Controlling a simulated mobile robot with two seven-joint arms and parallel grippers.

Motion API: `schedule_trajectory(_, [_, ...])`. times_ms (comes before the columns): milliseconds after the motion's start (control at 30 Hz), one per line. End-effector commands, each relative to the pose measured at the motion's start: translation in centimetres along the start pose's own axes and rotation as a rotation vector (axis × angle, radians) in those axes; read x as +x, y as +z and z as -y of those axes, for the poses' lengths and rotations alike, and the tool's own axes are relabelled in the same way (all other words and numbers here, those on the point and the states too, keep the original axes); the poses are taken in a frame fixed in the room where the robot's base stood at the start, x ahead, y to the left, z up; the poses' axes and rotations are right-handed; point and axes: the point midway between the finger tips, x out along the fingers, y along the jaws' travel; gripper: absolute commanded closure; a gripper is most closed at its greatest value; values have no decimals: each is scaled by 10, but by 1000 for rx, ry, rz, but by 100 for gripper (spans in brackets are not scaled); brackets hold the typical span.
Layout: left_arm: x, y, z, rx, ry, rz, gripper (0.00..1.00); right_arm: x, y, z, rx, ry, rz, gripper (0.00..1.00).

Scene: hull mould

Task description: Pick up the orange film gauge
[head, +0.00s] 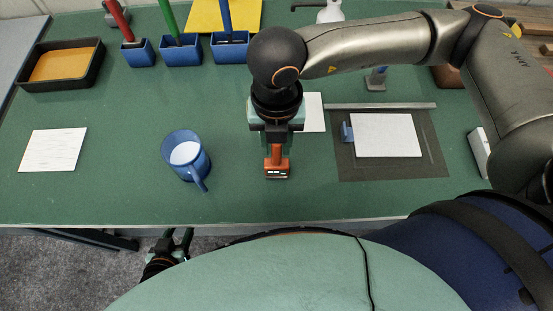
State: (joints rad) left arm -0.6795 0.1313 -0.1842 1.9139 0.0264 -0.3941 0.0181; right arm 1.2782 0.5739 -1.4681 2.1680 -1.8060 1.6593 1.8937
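The orange film gauge (277,167) is near the front middle of the green table, with a small light-and-dark display on its near face. My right gripper (277,147) points down directly over it, and its fingertips are around the gauge's upper part. I cannot tell whether the fingers touch it, or whether it rests on the table. My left gripper (178,236) is low at the bottom left, beyond the table's front edge, with its fingers apart and nothing between them.
A blue mug (185,156) with pale contents stands left of the gauge. A white sheet (53,150) lies further left. A dark mat (435,160) with a white panel (388,135) lies right. Blue holders (182,52) and a black tray (92,73) stand at the back.

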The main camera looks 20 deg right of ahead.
Motion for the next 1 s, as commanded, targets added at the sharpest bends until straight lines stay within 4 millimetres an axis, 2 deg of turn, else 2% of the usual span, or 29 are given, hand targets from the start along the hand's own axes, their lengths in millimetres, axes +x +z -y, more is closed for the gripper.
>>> schedule_trajectory(33, [0, 0, 0, 0, 0, 0, 50, 0, 0, 0, 0, 0, 0, 76])
schedule_trajectory(267, [0, 0, 0, 0, 0, 0, 50, 0, 0, 0, 0, 0, 0, 100])
schedule_trajectory(767, [0, 0, 0, 0, 0, -1, 50, -1, 0, 0, 0, 1, 1, 100])
schedule_trajectory(1000, [1, 0, 0, 0, 0, -1, 50, -18, 1, -1, -1, 3, 3, 100])
